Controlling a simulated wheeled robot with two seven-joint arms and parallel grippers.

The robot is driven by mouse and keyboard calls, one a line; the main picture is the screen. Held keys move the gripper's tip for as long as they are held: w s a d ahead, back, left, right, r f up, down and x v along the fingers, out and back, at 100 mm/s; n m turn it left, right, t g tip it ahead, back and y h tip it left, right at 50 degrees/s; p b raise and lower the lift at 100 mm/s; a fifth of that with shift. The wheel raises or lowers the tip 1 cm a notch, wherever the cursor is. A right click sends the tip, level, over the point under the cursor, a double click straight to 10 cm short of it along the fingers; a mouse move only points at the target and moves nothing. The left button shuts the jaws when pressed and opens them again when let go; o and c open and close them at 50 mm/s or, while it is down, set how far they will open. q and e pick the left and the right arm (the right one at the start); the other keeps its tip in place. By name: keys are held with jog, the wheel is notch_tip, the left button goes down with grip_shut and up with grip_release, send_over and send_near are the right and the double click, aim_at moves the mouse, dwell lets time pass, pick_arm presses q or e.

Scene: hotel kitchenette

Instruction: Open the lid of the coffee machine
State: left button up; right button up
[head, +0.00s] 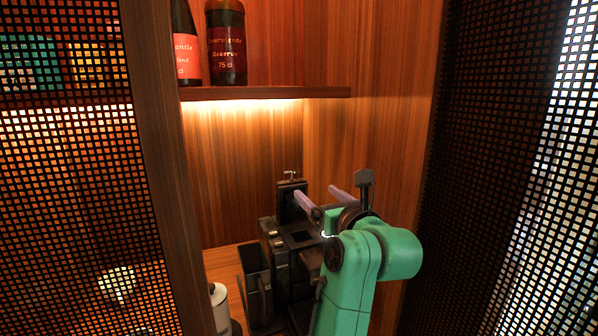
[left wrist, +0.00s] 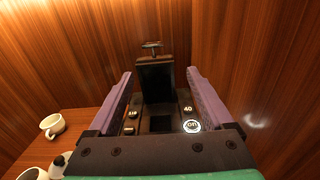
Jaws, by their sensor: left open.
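The black coffee machine (head: 270,238) stands on the wooden counter, partly hidden behind my left arm. Its lid (head: 288,203) stands upright at the back, with a small metal handle on its top edge. In the left wrist view the raised lid (left wrist: 155,82) shows between my fingers, with a dark square opening and lit buttons in front of it. My left gripper (head: 315,192) is open, its two purple fingers above the machine on either side of the lid; it also shows in the left wrist view (left wrist: 160,74). I see no contact with the lid. My right gripper is out of view.
A shelf (head: 265,93) with two bottles (head: 226,45) hangs above the machine. Perforated dark panels (head: 75,190) flank the opening on both sides. A white cup (left wrist: 52,125) and other white ware sit left of the machine. Wooden walls close behind.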

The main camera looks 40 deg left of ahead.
aim_at(292, 172)
pick_arm(q)
jog(key=p+x, duration=0.2)
jog(key=x, duration=0.2)
jog(key=r+p+x, duration=0.1)
jog(key=p+x, duration=0.1)
jog(key=x, duration=0.1)
jog(key=s+p+x, duration=0.1)
jog(key=p+x, duration=0.1)
jog(key=x, duration=0.2)
jog(key=shift+w+a+r, duration=0.2)
jog(key=shift+a+r, duration=0.1)
jog(key=shift+a, duration=0.45)
jog(key=shift+s+r, duration=0.1)
jog(key=shift+s, duration=0.1)
jog(key=shift+c, duration=0.3)
jog(key=shift+w, duration=0.1)
jog(key=c, duration=0.5)
grip_shut()
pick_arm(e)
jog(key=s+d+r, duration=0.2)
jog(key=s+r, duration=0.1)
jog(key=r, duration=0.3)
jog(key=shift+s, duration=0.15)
